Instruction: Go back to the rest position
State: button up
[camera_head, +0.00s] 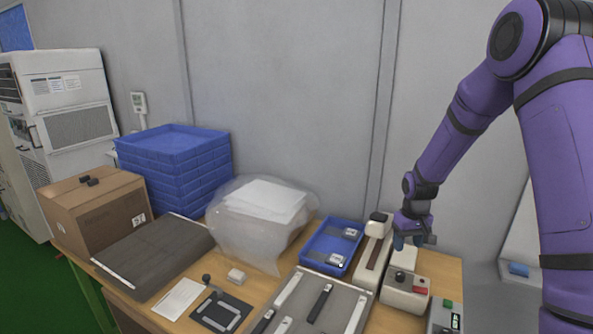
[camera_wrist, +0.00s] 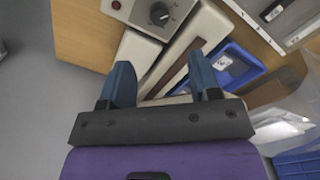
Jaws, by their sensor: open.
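My gripper (camera_head: 408,241) hangs at the end of my purple arm over the right part of the wooden table. It also shows in the wrist view (camera_wrist: 163,84), with its two blue fingers spread apart and nothing between them. Below the fingers are the white test device (camera_head: 405,285) with a dial and a long white device (camera_head: 373,255) with a dark slot. The devices also show in the wrist view, the dial one at the top (camera_wrist: 158,14). Whether the fingertips touch anything is hard to tell; they appear to be above the devices.
A blue tray (camera_head: 316,264) with small labelled parts lies left of the devices. A grey tray (camera_head: 342,296) of strips is in front. Stacked blue crates (camera_head: 172,157), a cardboard box (camera_head: 99,211) and a plastic bag (camera_head: 240,243) stand left. A grey wall is behind.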

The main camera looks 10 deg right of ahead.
jog(key=s+a+r+t, duration=0.15)
jog(key=s+r, duration=0.25)
jog(key=r, duration=0.4)
jog(key=s+a+r, duration=0.2)
jog(key=s+r, duration=0.2)
jog(key=r, duration=0.3)
jog(key=s+a+r+t, duration=0.1)
jog(key=s+r, duration=0.3)
jog(key=r, duration=0.4)
jog(key=s+a+r+t, duration=0.1)
jog(key=s+r, duration=0.3)
jog(key=s, duration=0.6)
jog(key=s+a+r+m+t, duration=0.1)
jog(key=s+a+r, duration=0.2)
jog(key=s, duration=0.8)
jog(key=shift+s+r+t, duration=0.25)
jog(key=shift+r+t, duration=0.1)
jog(key=shift+r, duration=0.35)
